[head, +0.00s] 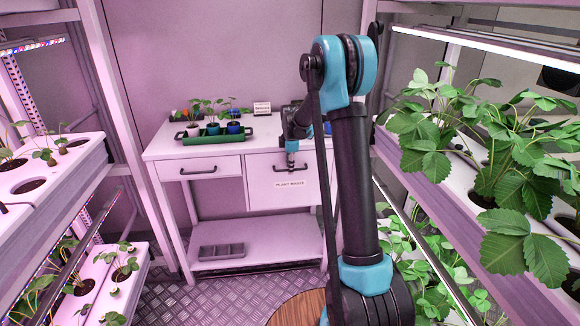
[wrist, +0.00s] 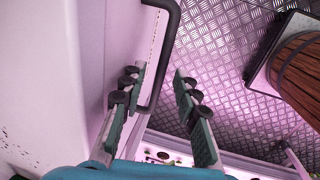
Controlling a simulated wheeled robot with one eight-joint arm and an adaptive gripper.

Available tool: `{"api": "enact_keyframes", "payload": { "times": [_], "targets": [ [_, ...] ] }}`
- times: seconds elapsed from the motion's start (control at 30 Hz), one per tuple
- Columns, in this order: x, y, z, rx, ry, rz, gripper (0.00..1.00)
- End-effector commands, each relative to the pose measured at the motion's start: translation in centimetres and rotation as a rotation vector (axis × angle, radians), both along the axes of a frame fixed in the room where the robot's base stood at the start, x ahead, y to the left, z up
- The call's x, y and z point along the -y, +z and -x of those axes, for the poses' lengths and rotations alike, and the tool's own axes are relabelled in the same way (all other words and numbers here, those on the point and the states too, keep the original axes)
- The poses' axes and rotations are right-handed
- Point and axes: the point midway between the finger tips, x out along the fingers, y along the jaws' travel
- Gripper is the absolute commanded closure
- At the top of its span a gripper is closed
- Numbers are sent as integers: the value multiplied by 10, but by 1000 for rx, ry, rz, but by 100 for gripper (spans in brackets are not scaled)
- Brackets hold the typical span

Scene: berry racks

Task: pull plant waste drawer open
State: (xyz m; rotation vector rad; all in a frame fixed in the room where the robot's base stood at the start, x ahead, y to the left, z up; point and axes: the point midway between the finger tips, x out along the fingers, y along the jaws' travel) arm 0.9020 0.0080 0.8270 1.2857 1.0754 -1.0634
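The plant waste drawer (head: 258,192) is the tall white front at the right of the workbench, labelled "PLANT WASTE" (head: 290,184). It looks shut. Its dark handle (head: 290,168) is partly covered by my gripper (head: 291,160) in the head view. In the wrist view the black handle (wrist: 167,55) stands out from the pale drawer front (wrist: 90,60). My gripper (wrist: 160,78) is open there, with one green finger pad on each side of the handle's lower end. Neither pad clearly touches the handle.
A second drawer (head: 215,164) with its own handle sits to the left. A green tray (head: 200,138) with potted seedlings stands on the workbench. Planted racks flank the space on the left (head: 60,160) and right (head: 440,185). A round wooden object (head: 300,309) is on the metal floor.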

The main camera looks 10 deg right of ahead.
Motion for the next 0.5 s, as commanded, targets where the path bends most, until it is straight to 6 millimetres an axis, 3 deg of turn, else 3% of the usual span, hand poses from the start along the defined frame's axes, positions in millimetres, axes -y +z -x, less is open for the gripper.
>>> {"api": "enact_keyframes", "payload": {
  "times": [0.17,0.4,0.5],
  "targets": [
    [0,0,0,0,0,0,70],
    [0,0,0,0,0,0,100],
    [0,0,0,0,0,0,100]
  ]
}}
